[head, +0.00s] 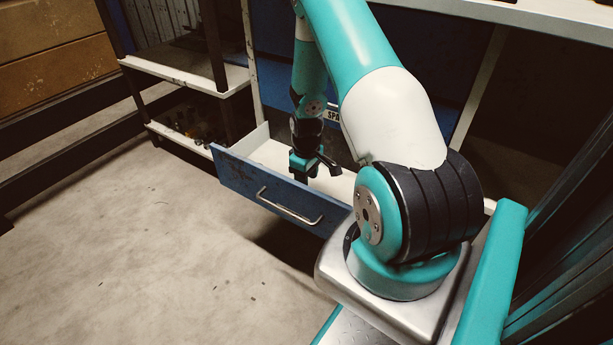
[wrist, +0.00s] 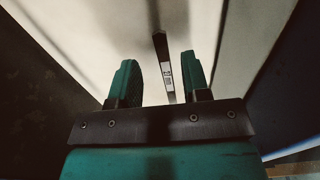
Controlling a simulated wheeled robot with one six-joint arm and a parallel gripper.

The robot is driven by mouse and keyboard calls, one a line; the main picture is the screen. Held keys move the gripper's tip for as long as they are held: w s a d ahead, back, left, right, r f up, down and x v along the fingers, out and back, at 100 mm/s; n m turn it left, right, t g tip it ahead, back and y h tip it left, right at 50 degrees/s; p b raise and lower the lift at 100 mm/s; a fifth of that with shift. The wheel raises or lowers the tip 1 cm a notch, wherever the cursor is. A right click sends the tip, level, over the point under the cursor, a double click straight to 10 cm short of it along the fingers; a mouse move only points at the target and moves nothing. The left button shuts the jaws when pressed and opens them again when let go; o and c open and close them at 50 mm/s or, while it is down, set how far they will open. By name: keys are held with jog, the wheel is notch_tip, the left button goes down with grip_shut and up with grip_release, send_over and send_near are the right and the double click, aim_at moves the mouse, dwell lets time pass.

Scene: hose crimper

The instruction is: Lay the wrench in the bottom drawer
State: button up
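The bottom drawer (head: 235,173) is pulled out, with a blue front, a metal bar handle and a pale inside. My gripper (head: 315,173) is over the drawer's inside, pointing down. In the wrist view my gripper (wrist: 158,64) has its two teal fingers wide apart. A slim dark bar with a white label (wrist: 164,62), which looks like the wrench, lies on the pale drawer floor. It lines up with the gap between the fingers, and neither finger visibly touches it. The wrench cannot be made out in the head view.
A blue panel with a label reading "SPA" (head: 333,115) is behind my arm, above the open drawer. A shelf rack (head: 185,75) stands to the left of the drawer. The concrete floor (head: 130,250) in front is clear. My arm hides the drawer's right part.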

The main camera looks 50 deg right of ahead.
notch_tip(320, 180, up, 13)
jog(key=p, duration=0.5)
jog(key=w+a+r+n+t+y, duration=0.1)
jog(key=w+a+r, duration=0.3)
jog(key=a+r, duration=0.75)
jog(key=s+a+r+n+y, duration=0.15)
jog(key=s+a+r, duration=0.3)
jog(key=a, duration=0.55)
jog(key=s+a+r+n+y, duration=0.15)
jog(key=s+a+r, duration=0.35)
jog(key=a, duration=0.5)
jog(key=s+a+r+n, duration=0.1)
jog(key=s+a+r, duration=0.1)
jog(key=s, duration=0.3)
jog(key=s+a+r+n+g, duration=0.1)
jog(key=s+a+r, duration=0.1)
jog(key=s+a, duration=0.2)
jog(key=shift+s+r, duration=0.3)
jog(key=shift+s, duration=0.05)
